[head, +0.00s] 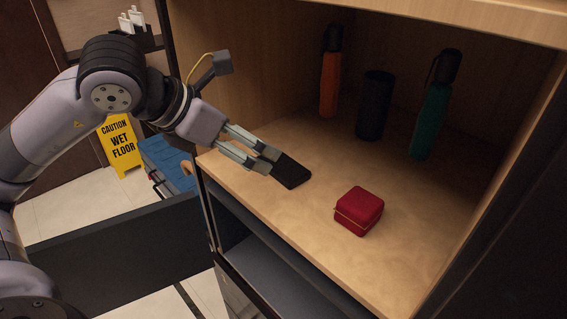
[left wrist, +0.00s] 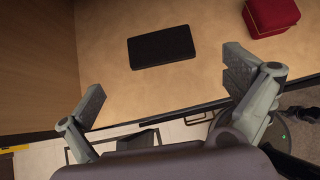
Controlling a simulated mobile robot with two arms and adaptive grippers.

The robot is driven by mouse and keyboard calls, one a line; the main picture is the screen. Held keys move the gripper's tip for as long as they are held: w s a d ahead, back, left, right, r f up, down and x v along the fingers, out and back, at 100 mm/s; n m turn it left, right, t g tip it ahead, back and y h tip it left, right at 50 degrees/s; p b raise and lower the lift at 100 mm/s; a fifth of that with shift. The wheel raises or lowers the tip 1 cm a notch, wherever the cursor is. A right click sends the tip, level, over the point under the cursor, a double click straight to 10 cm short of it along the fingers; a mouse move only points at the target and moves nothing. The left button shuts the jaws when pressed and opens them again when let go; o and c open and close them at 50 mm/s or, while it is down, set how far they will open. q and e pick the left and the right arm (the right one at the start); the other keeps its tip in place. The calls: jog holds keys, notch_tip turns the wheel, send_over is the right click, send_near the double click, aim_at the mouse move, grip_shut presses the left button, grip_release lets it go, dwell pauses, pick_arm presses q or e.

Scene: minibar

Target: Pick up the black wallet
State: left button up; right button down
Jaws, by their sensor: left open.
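The black wallet (head: 292,172) lies flat on the wooden shelf near its front edge. In the left wrist view the wallet (left wrist: 161,46) lies beyond the fingertips, between their lines. My left gripper (head: 272,162) reaches in from the left, its fingertips close to the wallet's near end in the head view. In the left wrist view my left gripper (left wrist: 168,88) has its fingers wide apart with nothing between them. I cannot tell its exact height above the shelf. My right gripper is not in view.
A red box (head: 359,210) sits right of the wallet. The cabinet has side walls and a top panel. A yellow wet-floor sign (head: 120,145) stands outside on the left.

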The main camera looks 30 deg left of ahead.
aim_at(284, 163)
pick_arm(q)
jog(key=x, duration=0.5)
jog(key=shift+w+d+f+p, duration=0.1)
jog(key=shift+w+p, duration=0.1)
jog(key=shift+p, duration=0.2)
jog(key=shift+w+f, duration=0.1)
jog(key=shift+f, duration=0.05)
jog(key=p+x, duration=0.1)
jog(key=x, duration=0.3)
jog(key=shift+f+p, duration=0.2)
jog(key=shift+p, duration=0.1)
jog(key=shift+w+f, duration=0.25)
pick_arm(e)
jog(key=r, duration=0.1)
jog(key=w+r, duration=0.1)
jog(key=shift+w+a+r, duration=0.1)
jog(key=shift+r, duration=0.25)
pick_arm(q)
jog(key=c, duration=0.8)
jog(key=shift+c, duration=0.6)
jog(key=shift+r, duration=0.1)
